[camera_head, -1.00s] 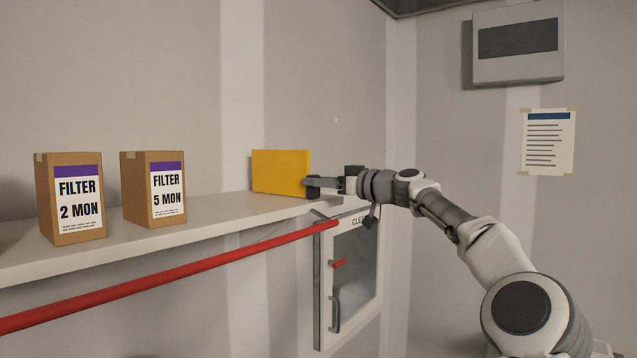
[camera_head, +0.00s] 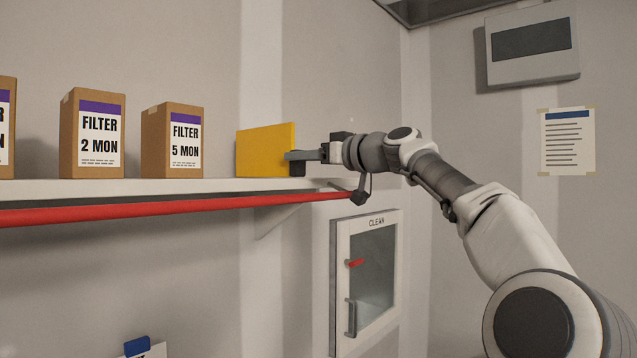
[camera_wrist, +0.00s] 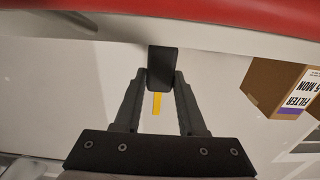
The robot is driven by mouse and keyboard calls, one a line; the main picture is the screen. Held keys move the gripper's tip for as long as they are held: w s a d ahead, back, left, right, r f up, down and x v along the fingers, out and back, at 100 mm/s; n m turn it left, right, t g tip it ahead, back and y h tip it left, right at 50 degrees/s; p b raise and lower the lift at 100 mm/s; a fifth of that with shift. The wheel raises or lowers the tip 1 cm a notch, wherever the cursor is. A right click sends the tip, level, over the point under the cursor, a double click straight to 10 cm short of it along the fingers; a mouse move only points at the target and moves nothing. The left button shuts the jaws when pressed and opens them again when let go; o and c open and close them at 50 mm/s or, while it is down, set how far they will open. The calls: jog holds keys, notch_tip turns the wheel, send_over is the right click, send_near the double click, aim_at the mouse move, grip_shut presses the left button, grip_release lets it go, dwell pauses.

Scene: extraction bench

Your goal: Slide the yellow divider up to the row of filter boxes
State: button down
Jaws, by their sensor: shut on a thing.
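The yellow divider (camera_head: 264,153) stands upright on the white shelf (camera_head: 222,185), right of the filter boxes. My gripper (camera_head: 297,162) reaches in from the right and is shut on the divider at its right edge. In the wrist view my gripper (camera_wrist: 161,80) has its fingers closed around a dark block, with the divider (camera_wrist: 157,104) showing as a thin yellow strip. The FILTER 5 MON box (camera_head: 156,145) is nearest the divider, with a small gap between them. It also shows in the wrist view (camera_wrist: 258,88). The FILTER 2 MON box (camera_head: 75,135) stands further left.
A third box (camera_head: 5,128) is cut off at the left edge. A red rail (camera_head: 180,208) runs along the shelf front. Below are a CLEAN hatch (camera_head: 372,270) and a blue clip (camera_head: 137,346). A grey panel (camera_head: 530,40) and a notice (camera_head: 567,142) are on the wall.

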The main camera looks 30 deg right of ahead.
jog(key=s+a+b, duration=0.1)
jog(key=a+b, duration=0.2)
jog(key=a, duration=0.1)
jog(key=s+a+b, duration=0.2)
jog(key=a+b, duration=0.1)
jog(key=a, duration=0.1)
jog(key=s+a+b, duration=0.1)
jog(key=a+b, duration=0.2)
jog(key=a, duration=0.2)
jog(key=shift+s+a+f, duration=0.1)
jog(key=shift+s+f, duration=0.05)
jog(key=shift+s, duration=0.15)
jog(key=shift+s+a+b, duration=0.25)
jog(key=shift+a+b, duration=0.25)
jog(key=shift+a, duration=0.25)
jog(key=shift+r, duration=0.2)
jog(key=shift+c, duration=2.4)
grip_release()
jog(key=shift+s+d+f+b, duration=0.15)
jog(key=shift+s+d+b, duration=0.15)
jog(key=shift+s+b, duration=0.15)
jog(key=b+v, duration=0.6)
jog(key=v, duration=1)
jog(key=shift+s, duration=0.25)
